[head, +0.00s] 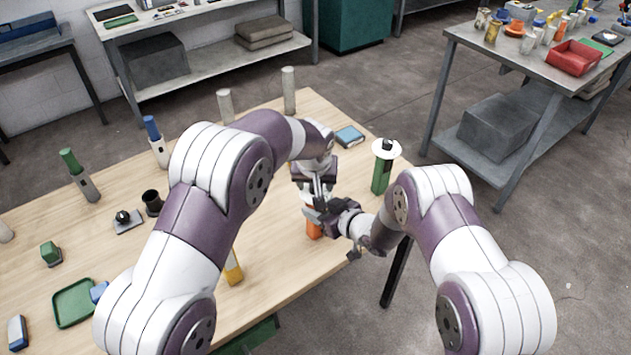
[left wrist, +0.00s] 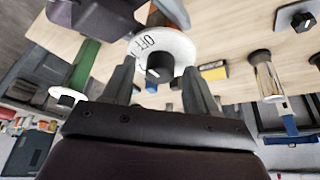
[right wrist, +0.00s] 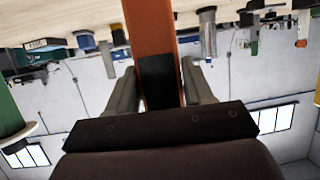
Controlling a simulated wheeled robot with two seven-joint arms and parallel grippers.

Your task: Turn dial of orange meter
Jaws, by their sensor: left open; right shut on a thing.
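The orange meter (head: 314,229) stands near the table's right edge, mostly hidden by my grippers. In the left wrist view its white dial plate (left wrist: 178,45) bears the letters OFF and a black knob (left wrist: 160,66). My left gripper (head: 316,190) is above the dial, open, with a finger on each side of the knob; whether they touch it I cannot tell. My right gripper (head: 322,215) is shut on the meter's body. In the right wrist view the orange body (right wrist: 150,28) and its black part (right wrist: 160,80) are between the fingers.
A green meter (head: 381,175) with a white top stands close by on the right. A blue box (head: 349,136) lies behind, and a yellow object (head: 233,270) is at the front. Several tools and a green tray (head: 75,302) are on the left of the wooden table (head: 275,285).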

